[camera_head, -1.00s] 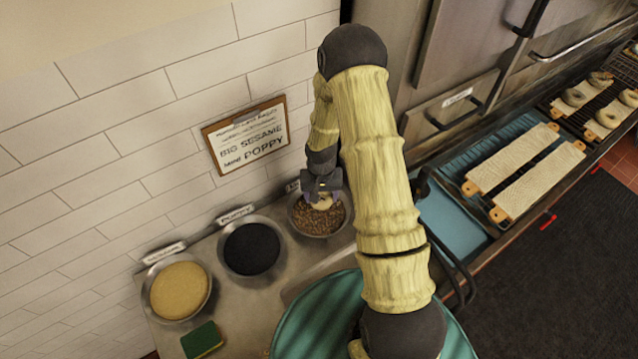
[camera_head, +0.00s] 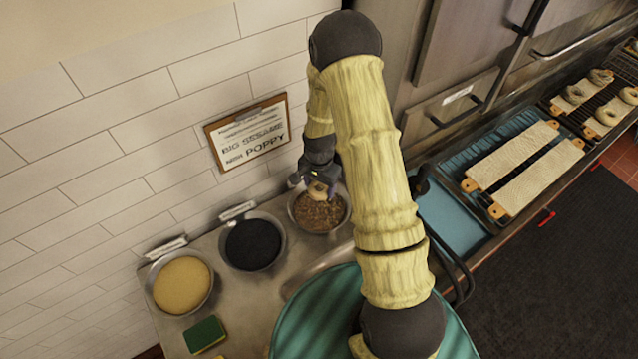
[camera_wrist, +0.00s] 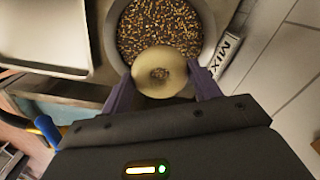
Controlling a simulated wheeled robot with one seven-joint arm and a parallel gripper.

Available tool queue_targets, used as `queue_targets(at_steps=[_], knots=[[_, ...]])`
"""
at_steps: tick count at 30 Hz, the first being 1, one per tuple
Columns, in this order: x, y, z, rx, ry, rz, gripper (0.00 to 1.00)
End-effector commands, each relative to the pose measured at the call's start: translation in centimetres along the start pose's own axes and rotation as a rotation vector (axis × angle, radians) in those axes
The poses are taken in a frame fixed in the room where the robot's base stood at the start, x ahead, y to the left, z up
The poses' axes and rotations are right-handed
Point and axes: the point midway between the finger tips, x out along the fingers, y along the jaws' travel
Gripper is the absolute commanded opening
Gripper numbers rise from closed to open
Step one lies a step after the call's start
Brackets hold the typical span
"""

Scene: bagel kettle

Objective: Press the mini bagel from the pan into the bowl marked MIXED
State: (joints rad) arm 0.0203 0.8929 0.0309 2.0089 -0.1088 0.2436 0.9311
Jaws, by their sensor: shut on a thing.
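My gripper (camera_head: 318,186) is shut on the mini bagel (camera_head: 317,190), which is pale and round. In the wrist view the bagel (camera_wrist: 160,62) sits between the two purple fingers of my gripper (camera_wrist: 160,85), with a few dark specks in its hole. Beneath it is the metal bowl of mixed seeds (camera_head: 345,222), its seeds brown and speckled. In the wrist view, a label starting "MIX" (camera_wrist: 230,50) stands beside this bowl (camera_wrist: 208,22). The bagel overlaps the bowl's near part there; I cannot tell whether it touches the seeds.
A bowl of black seeds (camera_head: 253,246) and a bowl of pale sesame (camera_head: 181,286) stand to the left, with a sponge (camera_head: 204,335) in front. A clipboard sign (camera_head: 247,130) is on the wall. Cloth-covered boards (camera_head: 513,155) and bagels on boards (camera_head: 602,77) lie at the right.

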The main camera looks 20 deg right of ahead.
Motion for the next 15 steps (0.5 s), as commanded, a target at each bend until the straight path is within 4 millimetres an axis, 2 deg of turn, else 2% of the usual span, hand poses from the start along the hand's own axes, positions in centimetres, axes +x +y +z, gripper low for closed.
queue_targets(at_steps=[1, 15], knots=[[0.9, 0.0, 0.0, 0.000, -0.001, 0.001, 0.40], [5.5, 0.0, 0.0, -0.001, 0.000, 0.001, 0.40]])
